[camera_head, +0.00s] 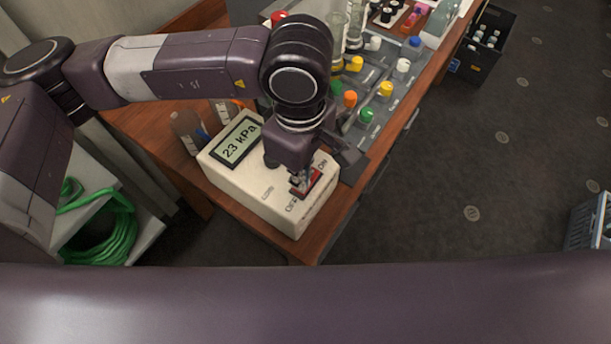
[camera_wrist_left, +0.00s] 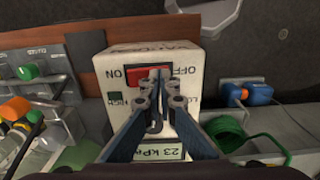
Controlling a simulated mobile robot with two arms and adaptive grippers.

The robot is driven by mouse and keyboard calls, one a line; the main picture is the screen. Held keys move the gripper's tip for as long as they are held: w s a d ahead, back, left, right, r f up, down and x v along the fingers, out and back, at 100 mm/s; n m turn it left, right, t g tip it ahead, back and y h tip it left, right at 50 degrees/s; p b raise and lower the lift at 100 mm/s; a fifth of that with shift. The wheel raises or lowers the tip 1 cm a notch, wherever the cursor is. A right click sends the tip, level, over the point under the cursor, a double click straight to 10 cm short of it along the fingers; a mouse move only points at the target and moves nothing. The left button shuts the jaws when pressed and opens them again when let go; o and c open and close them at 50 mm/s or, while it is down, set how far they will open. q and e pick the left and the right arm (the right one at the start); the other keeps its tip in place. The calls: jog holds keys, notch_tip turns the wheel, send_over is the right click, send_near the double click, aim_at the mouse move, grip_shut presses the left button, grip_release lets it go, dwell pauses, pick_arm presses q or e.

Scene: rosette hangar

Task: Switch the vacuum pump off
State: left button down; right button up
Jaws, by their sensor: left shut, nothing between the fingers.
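The vacuum pump is a cream box (camera_head: 252,199) at the near end of the wooden bench, with a display (camera_head: 236,142) that ends in "kPa". Its red rocker switch (camera_head: 313,181) lies between the printed words ON and OFF. My left gripper (camera_head: 302,182) points down at the switch, shut and empty. In the left wrist view its fingertips (camera_wrist_left: 158,76) overlap the right part of the red rocker (camera_wrist_left: 138,77), toward OFF. I cannot tell whether they touch it or which side is pressed. My right gripper is not in view.
A grey panel (camera_head: 372,108) with several coloured knobs stands just behind the pump. Brown bottles (camera_head: 186,130) stand on its left. A green hose coil (camera_head: 105,235) lies on a pale shelf at the left. Open floor (camera_head: 480,160) lies to the right of the bench.

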pick_arm(q)
jog(key=shift+r+p, duration=0.95)
jog(key=shift+r, duration=2.55)
jog(key=shift+s, duration=0.1)
